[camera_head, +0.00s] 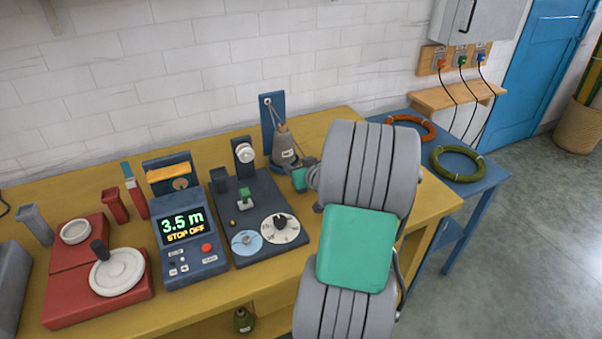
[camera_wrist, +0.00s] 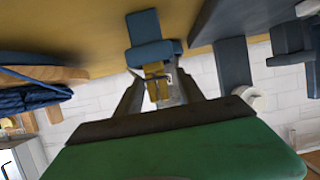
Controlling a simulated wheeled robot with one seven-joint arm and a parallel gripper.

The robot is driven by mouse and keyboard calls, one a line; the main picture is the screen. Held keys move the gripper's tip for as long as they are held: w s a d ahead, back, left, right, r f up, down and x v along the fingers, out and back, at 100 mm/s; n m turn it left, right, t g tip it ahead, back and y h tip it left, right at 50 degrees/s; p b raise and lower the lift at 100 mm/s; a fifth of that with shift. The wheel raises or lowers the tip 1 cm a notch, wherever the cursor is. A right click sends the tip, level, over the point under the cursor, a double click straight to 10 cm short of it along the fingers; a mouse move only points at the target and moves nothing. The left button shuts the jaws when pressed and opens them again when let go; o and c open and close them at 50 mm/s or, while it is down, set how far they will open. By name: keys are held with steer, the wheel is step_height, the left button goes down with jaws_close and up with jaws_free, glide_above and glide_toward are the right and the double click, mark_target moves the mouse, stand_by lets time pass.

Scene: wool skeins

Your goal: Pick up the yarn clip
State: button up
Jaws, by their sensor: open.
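In the wrist view, a small yellow piece with a bit of light metal, which looks like the yarn clip (camera_wrist: 154,82), sits at a blue stand (camera_wrist: 145,27) with a wider blue block. My gripper (camera_wrist: 160,88) is open, with one dark finger on each side of the yellow piece. I cannot tell whether either finger touches it. In the head view my gripper (camera_head: 302,176) is partly hidden by my arm, low over the bench near the grey cone. I cannot make out the clip there.
The yellow bench (camera_head: 110,183) holds a blue meter box (camera_head: 188,238), a dark winder board (camera_head: 262,200), a red winder (camera_head: 98,285) and a grey yarn cone (camera_head: 284,150). A tall blue post (camera_head: 267,108) stands behind. A blue side table (camera_head: 480,183) carries skeins.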

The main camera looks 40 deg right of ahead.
jaws_close()
stand_by(0.5)
